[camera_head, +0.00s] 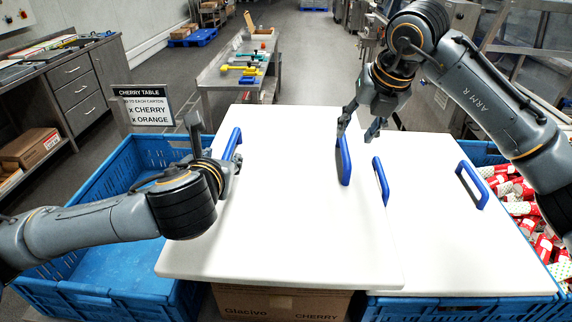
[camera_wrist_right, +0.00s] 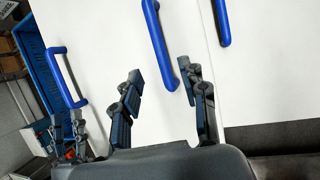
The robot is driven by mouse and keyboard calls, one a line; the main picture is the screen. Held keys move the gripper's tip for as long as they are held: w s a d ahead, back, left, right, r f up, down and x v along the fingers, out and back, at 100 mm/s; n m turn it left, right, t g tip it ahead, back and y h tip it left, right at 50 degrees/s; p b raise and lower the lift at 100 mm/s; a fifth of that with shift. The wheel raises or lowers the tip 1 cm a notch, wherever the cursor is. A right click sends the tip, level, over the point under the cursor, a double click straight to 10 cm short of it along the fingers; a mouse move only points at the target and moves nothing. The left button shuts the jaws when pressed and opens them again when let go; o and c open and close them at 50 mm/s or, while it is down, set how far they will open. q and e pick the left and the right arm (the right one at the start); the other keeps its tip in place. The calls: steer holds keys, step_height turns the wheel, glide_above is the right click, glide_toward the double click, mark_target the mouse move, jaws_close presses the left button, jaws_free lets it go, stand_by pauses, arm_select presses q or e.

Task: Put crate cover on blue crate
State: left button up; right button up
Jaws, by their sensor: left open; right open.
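Two white crate covers with blue handles show in the head view. The left cover (camera_head: 280,215) lies over a cardboard carton marked CHERRY (camera_head: 280,303) and reaches over the left blue crate's right side. The right cover (camera_head: 435,240) lies over the right blue crate (camera_head: 450,309), leaving its right part uncovered. My left gripper (camera_head: 215,148) is open at the left cover's left handle (camera_head: 232,143). My right gripper (camera_head: 360,125) is open near the top of that cover's right handle (camera_head: 344,161).
The left blue crate (camera_head: 90,300) looks empty in its visible part. Red and white wrapped pieces (camera_head: 528,208) fill the right crate's open side. A CHERRY TABLE sign (camera_head: 143,105) stands behind the left crate. A metal bench with tools (camera_head: 240,75) is farther back.

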mark_target(228, 151)
arm_select(q)
steer(key=x, duration=0.8)
steer(key=shift+w+d+f, duration=0.1)
steer(key=shift+w, duration=0.1)
arm_select(e)
steer(key=x, duration=0.8)
steer(key=shift+f, duration=0.3)
arm_select(q)
steer(key=shift+s, duration=0.1)
arm_select(e)
steer(key=shift+s+d, duration=0.1)
arm_select(q)
jaws_close()
arm_select(e)
jaws_close()
steer(key=shift+r, duration=0.1)
